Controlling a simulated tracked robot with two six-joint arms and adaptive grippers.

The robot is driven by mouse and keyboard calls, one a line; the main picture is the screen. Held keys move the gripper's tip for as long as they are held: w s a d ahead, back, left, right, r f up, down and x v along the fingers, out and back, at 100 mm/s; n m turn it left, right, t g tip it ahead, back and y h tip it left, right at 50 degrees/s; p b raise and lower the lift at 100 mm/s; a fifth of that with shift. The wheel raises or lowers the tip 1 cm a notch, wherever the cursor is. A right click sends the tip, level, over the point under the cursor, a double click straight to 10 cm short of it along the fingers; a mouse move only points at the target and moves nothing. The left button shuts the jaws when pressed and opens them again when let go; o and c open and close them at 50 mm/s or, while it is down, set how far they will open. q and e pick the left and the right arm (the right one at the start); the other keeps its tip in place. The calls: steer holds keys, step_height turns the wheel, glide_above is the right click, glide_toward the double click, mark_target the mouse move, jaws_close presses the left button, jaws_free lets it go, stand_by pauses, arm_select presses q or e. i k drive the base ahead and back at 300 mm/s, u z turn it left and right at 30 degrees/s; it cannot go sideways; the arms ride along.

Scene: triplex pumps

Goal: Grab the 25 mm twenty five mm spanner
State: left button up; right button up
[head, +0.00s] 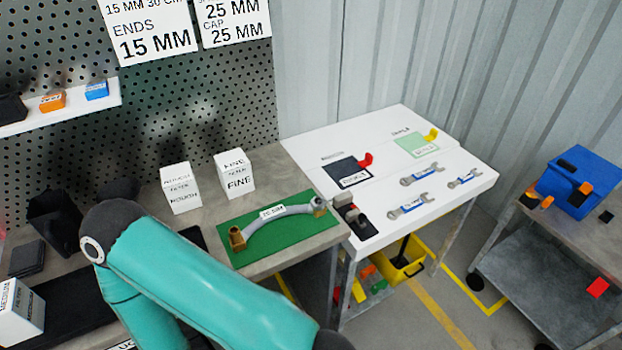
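Three open-ended spanners lie flat on the white table, each with a blue label too small to read. One spanner (422,175) lies at the middle of the table, a similar one (410,206) lies nearer the front edge, and a smaller one (465,179) lies to the right. I cannot tell which is the 25 mm spanner. My teal arm crosses the lower left, with its far end leaving the bottom of the picture. Neither gripper shows, and nothing is seen touching the spanners.
The white table (462,206) also bears a dark pad, a green pad and dark fittings (352,216) at its left edge. A curved hose (270,222) lies on a green mat (240,256). Filter boxes (181,187) stand behind. A blue toolbox (578,182) sits right; a yellow bin (405,268) sits below.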

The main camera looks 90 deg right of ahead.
mark_target(408, 207)
steer(key=z, duration=0.3)
steer(key=k, duration=2.2)
steer(key=z, duration=1.2)
steer(key=i, duration=0.8)
